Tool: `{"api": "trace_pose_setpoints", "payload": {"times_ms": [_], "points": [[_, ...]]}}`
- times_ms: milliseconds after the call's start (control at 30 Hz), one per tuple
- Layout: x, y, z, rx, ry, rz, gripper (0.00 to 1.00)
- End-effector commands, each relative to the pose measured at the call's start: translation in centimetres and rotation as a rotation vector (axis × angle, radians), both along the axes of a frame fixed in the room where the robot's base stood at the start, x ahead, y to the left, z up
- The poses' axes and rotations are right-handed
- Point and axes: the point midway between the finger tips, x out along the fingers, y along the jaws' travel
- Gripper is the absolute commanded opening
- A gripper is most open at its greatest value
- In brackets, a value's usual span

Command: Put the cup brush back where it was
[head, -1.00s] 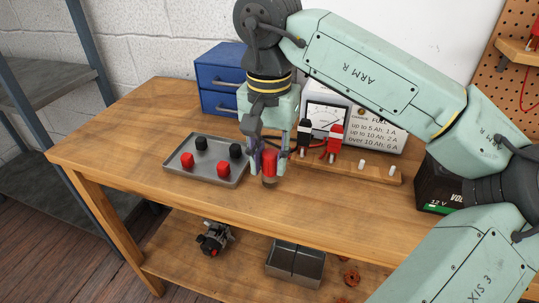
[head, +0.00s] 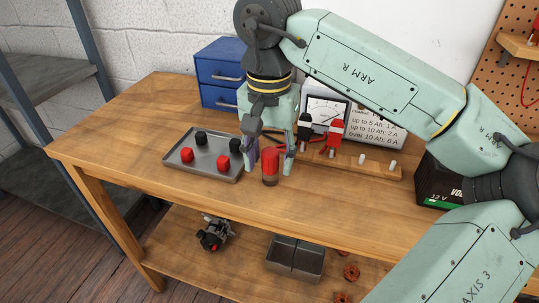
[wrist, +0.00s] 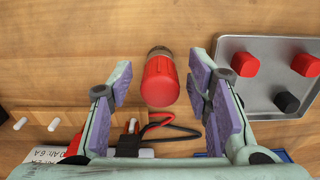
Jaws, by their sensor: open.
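The cup brush, a red cylinder with a dull metal lower end (head: 270,166), stands upright on the bench top, to the right of the grey tray. In the wrist view the cup brush (wrist: 160,82) shows its red end toward me. My gripper (head: 269,162) is open around it, one finger on each side. In the wrist view there is a clear gap between the brush and each finger of my gripper (wrist: 161,85). The brush's underside is hidden.
The grey tray (head: 185,168) holds red and black caps close to the left. Behind are a charger (head: 368,128) with red and black clamps, a wooden strip with white pegs (head: 350,163) and blue drawers (head: 218,70). The front bench top (head: 230,202) is clear.

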Motion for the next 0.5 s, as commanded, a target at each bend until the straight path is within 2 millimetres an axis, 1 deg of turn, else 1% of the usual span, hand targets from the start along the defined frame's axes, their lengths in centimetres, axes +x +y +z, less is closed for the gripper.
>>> {"api": "trace_pose_setpoints", "payload": {"times_ms": [100,233,367,500], "points": [[0.0,0.0,0.3,0.000,0.000,0.000,0.45],[0.1,0.0,1.4,0.001,-0.003,-0.001,0.45],[0.1,0.1,4.0,0.001,-0.003,-0.001,0.45],[0.1,0.1,7.3,0.000,-0.004,-0.002,0.45]]}}
